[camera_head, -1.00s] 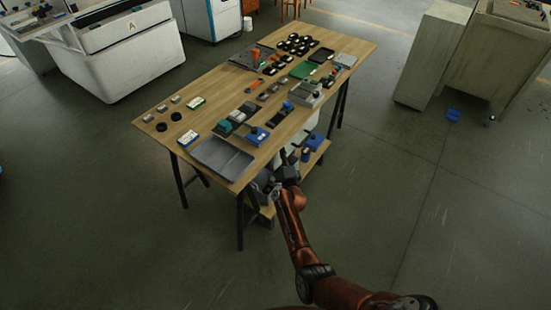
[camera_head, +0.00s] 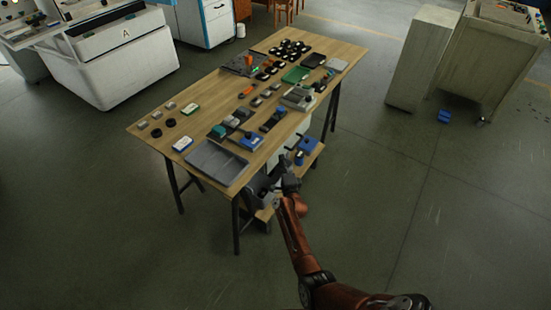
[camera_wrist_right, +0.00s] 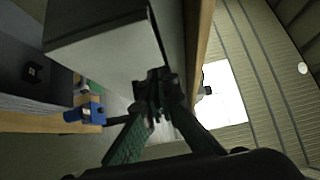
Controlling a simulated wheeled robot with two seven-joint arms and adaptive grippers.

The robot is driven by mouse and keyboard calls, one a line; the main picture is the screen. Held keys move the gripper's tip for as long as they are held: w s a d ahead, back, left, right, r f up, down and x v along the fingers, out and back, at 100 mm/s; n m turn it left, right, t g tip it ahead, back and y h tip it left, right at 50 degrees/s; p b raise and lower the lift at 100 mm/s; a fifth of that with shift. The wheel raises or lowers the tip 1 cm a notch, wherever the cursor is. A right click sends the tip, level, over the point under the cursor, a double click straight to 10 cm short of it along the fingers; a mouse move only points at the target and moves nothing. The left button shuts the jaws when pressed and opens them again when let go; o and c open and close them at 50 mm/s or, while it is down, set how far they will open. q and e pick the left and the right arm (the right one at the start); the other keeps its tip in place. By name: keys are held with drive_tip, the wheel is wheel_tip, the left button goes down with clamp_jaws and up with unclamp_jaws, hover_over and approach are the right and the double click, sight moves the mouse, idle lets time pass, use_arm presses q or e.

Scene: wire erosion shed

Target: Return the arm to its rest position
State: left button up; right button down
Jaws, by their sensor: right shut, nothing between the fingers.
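My right arm comes up from the bottom of the head view, and its gripper (camera_head: 283,160) is beside the near long edge of the wooden table (camera_head: 212,109). In the right wrist view the two dark fingers (camera_wrist_right: 155,85) meet at their tips, with nothing between them. Over the fingers in that view is a pale, box-like surface (camera_wrist_right: 110,60), and I cannot tell what it is. My left gripper is not in the head view.
The table holds a grey tray (camera_head: 216,160), a green plate (camera_head: 296,74) and many small parts. A lower shelf with blue items (camera_head: 307,146) is close to my gripper. Grey cabinets (camera_head: 424,60) stand at right. The floor (camera_head: 400,200) right of my arm is clear.

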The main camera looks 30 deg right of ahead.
drive_tip(key=p+v, duration=0.3)
drive_tip(key=v, duration=0.7)
drive_tip(key=s+a+f+n+g+y+p, duration=0.1)
drive_tip(key=s+a+f+n+g+y, duration=0.2)
drive_tip(key=s+f, duration=0.65)
drive_tip(key=s+a+f+n+g, duration=0.15)
drive_tip(key=s+f+n, duration=0.45)
drive_tip(key=f, duration=0.6)
drive_tip(key=s+a+f+n+g+y+p, duration=0.1)
drive_tip(key=s+a+f+n+g+y, duration=0.15)
drive_tip(key=s+f, duration=0.8)
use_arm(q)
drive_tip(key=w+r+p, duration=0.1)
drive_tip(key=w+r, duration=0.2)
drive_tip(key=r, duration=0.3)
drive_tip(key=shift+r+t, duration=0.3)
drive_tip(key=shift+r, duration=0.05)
use_arm(e)
drive_tip(key=s+f+n+g, duration=0.3)
drive_tip(key=s+f, duration=0.1)
drive_tip(key=s, duration=1.1)
drive_tip(key=s+d+f+n+g, duration=0.1)
drive_tip(key=s+f+n+g, duration=0.2)
drive_tip(key=s, duration=1.2)
drive_tip(key=s+f+n+g, duration=0.3)
drive_tip(key=s+f+n, duration=0.2)
drive_tip(key=s, duration=1.1)
drive_tip(key=shift+f+g, duration=0.4)
drive_tip(key=shift+f, duration=0.4)
